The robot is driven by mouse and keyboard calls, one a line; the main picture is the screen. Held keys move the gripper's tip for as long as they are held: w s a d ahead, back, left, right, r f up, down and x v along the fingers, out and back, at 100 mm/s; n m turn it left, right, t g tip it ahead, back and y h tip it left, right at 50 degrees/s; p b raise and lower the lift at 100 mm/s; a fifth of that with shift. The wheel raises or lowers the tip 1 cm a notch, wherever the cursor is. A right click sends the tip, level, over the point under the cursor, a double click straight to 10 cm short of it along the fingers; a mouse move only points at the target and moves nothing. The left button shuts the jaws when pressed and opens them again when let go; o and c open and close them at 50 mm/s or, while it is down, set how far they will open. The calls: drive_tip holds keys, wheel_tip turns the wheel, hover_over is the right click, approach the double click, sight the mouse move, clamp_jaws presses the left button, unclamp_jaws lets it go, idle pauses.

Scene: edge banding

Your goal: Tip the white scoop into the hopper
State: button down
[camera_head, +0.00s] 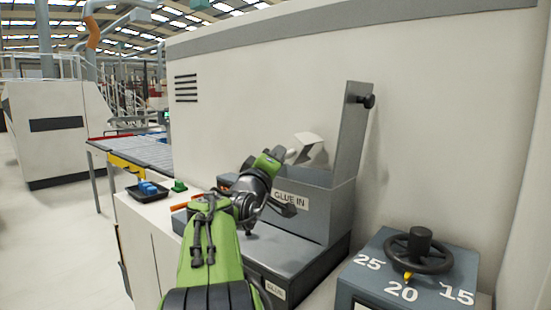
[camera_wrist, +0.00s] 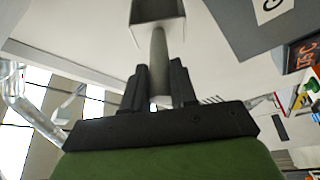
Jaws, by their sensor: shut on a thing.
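The white scoop (camera_head: 308,143) shows above the open hopper in the head view, angled, with its outer end to the upper right. In the wrist view the scoop (camera_wrist: 157,10) runs off the top edge, and its handle lies between my fingers. My gripper (camera_wrist: 159,82) is shut on that handle; in the head view my gripper (camera_head: 287,156) is partly hidden by my wrist. The grey hopper (camera_head: 338,200), marked GLUE IN, has its lid (camera_head: 352,135) standing upright. The inside of the hopper and any contents of the scoop are hidden.
A dial box (camera_head: 385,262) with a black handwheel (camera_head: 420,250) stands at the lower right. A black tray (camera_head: 147,195) with blue pieces and a green block (camera_head: 180,185) sit on the left of the bench. The machine's pale wall (camera_head: 250,90) rises behind the hopper.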

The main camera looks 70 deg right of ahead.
drive_tip(key=shift+r, duration=0.3)
